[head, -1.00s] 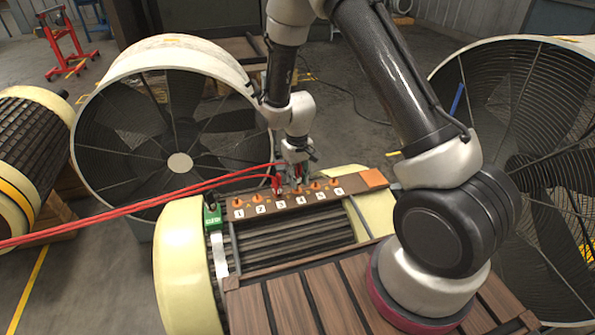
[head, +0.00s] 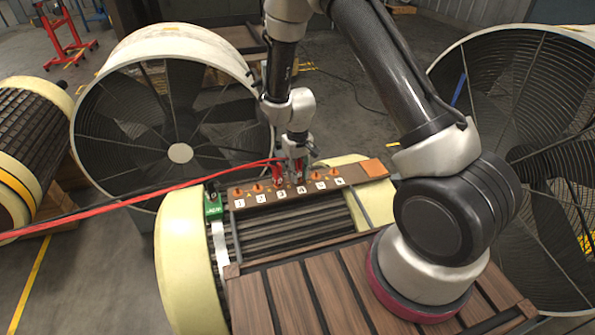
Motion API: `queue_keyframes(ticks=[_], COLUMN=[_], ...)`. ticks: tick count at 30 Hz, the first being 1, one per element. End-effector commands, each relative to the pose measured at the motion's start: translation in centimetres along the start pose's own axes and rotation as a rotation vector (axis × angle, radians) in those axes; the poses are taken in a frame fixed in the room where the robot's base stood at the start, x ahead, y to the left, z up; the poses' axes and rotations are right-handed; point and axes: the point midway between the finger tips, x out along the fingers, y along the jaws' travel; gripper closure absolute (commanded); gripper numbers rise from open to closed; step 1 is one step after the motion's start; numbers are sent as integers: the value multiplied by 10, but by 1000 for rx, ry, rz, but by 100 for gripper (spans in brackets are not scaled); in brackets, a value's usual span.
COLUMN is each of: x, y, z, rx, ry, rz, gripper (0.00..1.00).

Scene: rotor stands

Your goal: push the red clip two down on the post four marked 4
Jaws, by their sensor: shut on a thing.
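A brown board carries a row of orange posts with white number tags 1 to 6. My gripper (head: 298,166) points down over the post marked 4 (head: 300,191) and is shut on a red clip (head: 299,175). This clip is at post four, and the post is mostly hidden behind it. I cannot tell how far down it sits. Another red clip (head: 278,176) stands upright at the post marked 3 (head: 281,195). Red cables (head: 150,194) run from the clips to the left.
A green tagged block (head: 213,206) stands at the board's left end, and an orange square (head: 372,168) marks its right end. Posts 1, 2, 5 and 6 look free. Large fans (head: 110,140) stand behind left and at right.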

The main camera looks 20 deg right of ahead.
Motion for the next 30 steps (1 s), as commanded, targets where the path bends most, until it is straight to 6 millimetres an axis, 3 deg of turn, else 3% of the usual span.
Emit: queue_keyframes(ticks=[14, 15, 19, 30], x=[7, 8, 7, 3], y=[0, 0, 0, 0], z=[0, 0, 0, 0], rx=[0, 0, 0, 0], ry=[1, 1, 1, 1], rz=[0, 0, 0, 0], gripper=[100, 74, 51, 51])
